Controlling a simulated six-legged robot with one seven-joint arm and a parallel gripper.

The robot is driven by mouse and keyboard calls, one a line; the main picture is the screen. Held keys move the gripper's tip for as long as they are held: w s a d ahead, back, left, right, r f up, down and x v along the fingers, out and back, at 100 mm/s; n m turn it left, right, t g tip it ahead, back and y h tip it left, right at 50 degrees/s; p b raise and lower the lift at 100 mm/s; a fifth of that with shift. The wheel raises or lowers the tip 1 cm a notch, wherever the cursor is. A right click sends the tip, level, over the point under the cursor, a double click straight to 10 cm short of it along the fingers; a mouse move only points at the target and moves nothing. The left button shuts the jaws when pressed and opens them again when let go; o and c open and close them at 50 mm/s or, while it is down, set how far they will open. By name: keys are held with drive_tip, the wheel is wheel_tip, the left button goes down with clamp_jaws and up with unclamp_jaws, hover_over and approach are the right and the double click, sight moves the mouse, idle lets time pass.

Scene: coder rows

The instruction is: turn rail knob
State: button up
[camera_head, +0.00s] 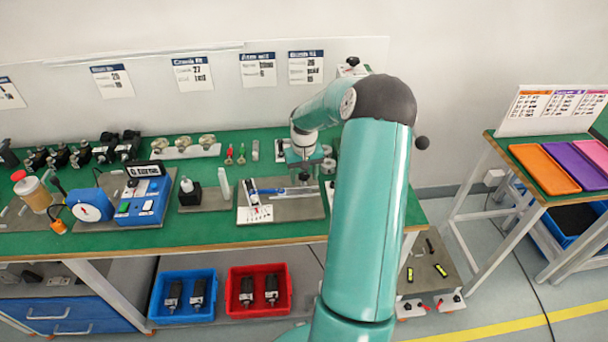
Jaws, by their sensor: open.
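A pale rail (185,152) with several beige knobs stands at the back of the green bench, left of the middle. I cannot tell whether one of these is the task's rail knob. A grey board (250,214) near the front edge bears a blue-and-silver rail-like part (270,190) and a white card. My gripper (304,176) points down over the right part of this board, beside small round metal parts. It is open. The fingertips are small and I cannot tell whether they touch anything.
The green bench (190,232) also holds a blue control box (143,200), a blue round gauge (88,210) and a bottle (35,195). Blue (160,310) and red (237,312) bins sit below. A table with coloured trays (545,168) stands right, across open floor.

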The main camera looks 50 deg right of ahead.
sight(304, 175)
drive_tip(key=c, duration=1)
drive_tip(key=shift+o, duration=0.2)
drive_tip(key=shift+n, duration=1.4)
drive_tip(key=o, duration=1)
drive_tip(key=shift+c, duration=0.2)
wheel_tip(304, 175, up, 14)
